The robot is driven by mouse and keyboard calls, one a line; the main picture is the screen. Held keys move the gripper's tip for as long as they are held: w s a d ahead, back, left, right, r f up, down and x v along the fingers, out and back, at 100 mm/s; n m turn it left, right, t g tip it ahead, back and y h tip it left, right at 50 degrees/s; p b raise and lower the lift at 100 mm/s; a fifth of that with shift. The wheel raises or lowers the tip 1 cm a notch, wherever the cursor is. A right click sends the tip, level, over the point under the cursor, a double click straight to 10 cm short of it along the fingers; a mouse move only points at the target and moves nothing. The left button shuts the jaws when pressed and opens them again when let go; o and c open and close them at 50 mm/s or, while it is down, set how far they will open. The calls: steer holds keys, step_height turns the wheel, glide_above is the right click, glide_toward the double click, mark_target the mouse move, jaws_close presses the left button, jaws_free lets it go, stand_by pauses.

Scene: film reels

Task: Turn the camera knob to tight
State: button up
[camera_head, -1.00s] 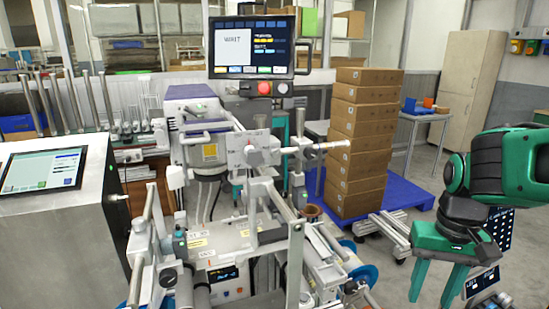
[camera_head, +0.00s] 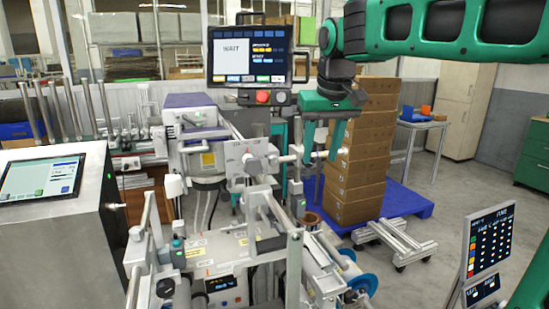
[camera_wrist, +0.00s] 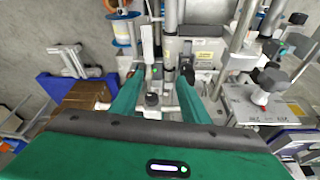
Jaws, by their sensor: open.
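A grey knob (camera_head: 252,163) sits on the front of a pale block with small dial markings, in the middle of the machine in the head view. It looks like the camera knob; its markings are too small to read. A metal rod runs from the block to the right. My gripper (camera_head: 321,158) points down to the right of the knob, apart from it, near the rod's end. Its two green fingers are spread with nothing held.
A monitor (camera_head: 248,51) reading WAIT stands behind the machine, with a red button (camera_head: 263,97) below it. Stacked cardboard boxes (camera_head: 357,150) on a blue pallet (camera_head: 405,203) stand behind my gripper. A sign panel (camera_head: 489,240) is at the lower right. Open floor lies right of the pallet.

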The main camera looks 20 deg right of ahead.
steer(key=n+t+y, duration=0.1)
steer(key=n, duration=0.1)
glide_toward(275, 157)
steer(key=x, duration=0.9)
steer(key=shift+w+f, duration=0.1)
steer(key=shift+c, duration=0.4)
steer(key=c, duration=1)
